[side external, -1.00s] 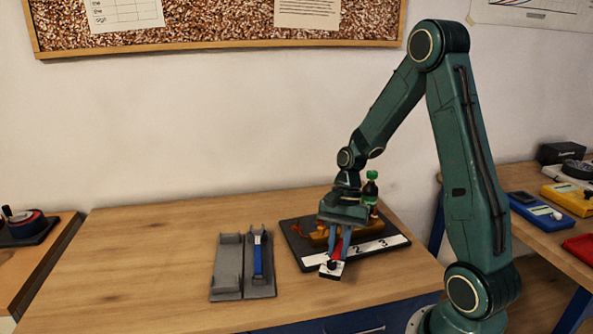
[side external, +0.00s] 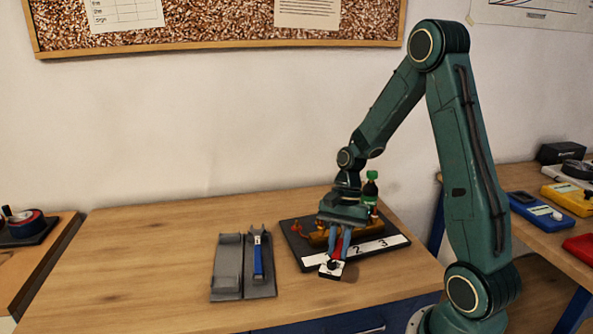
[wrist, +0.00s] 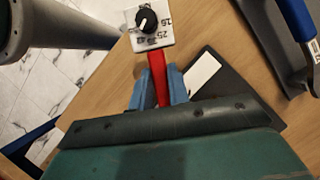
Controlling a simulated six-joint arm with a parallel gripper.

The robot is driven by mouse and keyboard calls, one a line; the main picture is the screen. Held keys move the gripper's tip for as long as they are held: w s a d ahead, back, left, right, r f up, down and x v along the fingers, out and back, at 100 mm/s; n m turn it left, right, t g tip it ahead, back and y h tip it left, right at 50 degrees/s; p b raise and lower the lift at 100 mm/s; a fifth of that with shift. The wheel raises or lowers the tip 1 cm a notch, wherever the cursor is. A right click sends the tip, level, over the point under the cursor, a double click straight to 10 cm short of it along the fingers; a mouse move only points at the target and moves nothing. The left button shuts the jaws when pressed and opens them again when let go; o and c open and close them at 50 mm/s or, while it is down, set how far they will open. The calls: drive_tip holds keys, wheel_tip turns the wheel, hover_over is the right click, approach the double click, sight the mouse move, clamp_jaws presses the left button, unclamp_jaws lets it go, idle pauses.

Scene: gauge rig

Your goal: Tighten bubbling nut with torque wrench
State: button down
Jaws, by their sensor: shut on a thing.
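My gripper (side external: 339,242) is shut on the red handle of the torque wrench (wrist: 162,82). The wrench's white dial box (side external: 332,269), with a black knob, sticks out towards the front; it also shows at the top of the wrist view. The gauge rig is a dark base plate (side external: 290,237) with a brass-coloured body (side external: 317,239) and a white strip (side external: 395,241) reading 2 and 3. My gripper is over the rig's front part and hides part of the body and strip. The wrench's working end and the nut it may touch are hidden. I cannot see any bubbles.
A grey two-slot holder (side external: 227,267) stands left of the rig. Its right slot holds a blue-handled wrench (side external: 258,257); its left slot is empty. The left tabletop is clear.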

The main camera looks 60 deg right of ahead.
drive_tip(key=shift+w, duration=0.15)
idle(0.3)
drive_tip(key=shift+w+a+m+t, duration=0.15)
drive_tip(key=shift+w+m+t, duration=0.35)
drive_tip(key=shift+w+m, duration=0.8)
drive_tip(key=shift+w, duration=0.15)
drive_tip(key=shift+w+m+t, duration=0.6)
drive_tip(key=shift+w+m, duration=0.9)
idle(2.2)
drive_tip(key=shift+s+n+g, duration=0.3)
drive_tip(key=shift+s+n, duration=0.6)
drive_tip(key=shift+s, duration=0.15)
idle(0.7)
